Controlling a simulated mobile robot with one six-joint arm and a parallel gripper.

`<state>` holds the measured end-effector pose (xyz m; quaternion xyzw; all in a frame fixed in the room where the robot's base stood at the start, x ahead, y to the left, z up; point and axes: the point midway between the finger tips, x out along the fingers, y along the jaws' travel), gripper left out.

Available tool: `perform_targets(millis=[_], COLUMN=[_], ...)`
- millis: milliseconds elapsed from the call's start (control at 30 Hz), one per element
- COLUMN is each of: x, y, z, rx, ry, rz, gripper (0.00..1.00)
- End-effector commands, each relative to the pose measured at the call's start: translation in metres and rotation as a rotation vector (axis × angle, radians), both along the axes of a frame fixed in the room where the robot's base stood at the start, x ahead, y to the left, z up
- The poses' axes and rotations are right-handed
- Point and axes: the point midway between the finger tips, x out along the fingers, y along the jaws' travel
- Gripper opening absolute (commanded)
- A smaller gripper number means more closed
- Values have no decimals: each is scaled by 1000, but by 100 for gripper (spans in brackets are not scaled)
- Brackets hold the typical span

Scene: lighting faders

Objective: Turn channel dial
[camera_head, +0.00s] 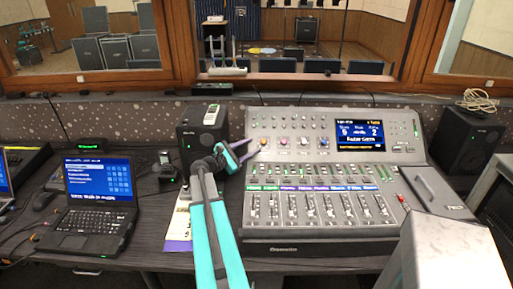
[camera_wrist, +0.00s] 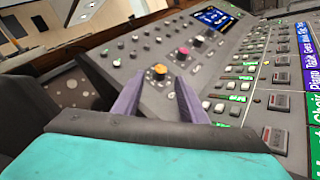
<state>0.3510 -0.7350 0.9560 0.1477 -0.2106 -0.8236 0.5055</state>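The mixing console (camera_head: 420,240) has a row of coloured dials below its small upper knobs. The leftmost is a yellow-orange dial (camera_head: 263,141), followed by a pink dial (camera_head: 283,141) and more dials to the right. My gripper (camera_head: 256,147) is at the console's upper left, close to the yellow-orange dial. In the wrist view, my gripper (camera_wrist: 160,76) has its two purple fingers apart, with the yellow-orange dial (camera_wrist: 159,70) showing between and just beyond the tips. I see no clear contact. The pink dial (camera_wrist: 183,52) lies farther off. Which dial is the channel dial cannot be read.
The console's screen (camera_head: 360,134) is lit, with faders (camera_head: 310,205) below it. A black speaker (camera_head: 203,130) stands left of the console, close to my arm. A laptop (camera_head: 97,200) is farther left. Another speaker (camera_head: 467,138) stands at the right.

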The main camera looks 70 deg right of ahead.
Motion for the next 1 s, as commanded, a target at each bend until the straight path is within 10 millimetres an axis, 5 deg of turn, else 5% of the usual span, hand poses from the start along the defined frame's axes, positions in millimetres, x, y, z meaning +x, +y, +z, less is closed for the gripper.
perform_targets(millis=[500,1000], x=[35,39], y=[68,76], z=[1,3], rx=[0,0], ry=[0,0], rz=[2,1], gripper=[39,39])
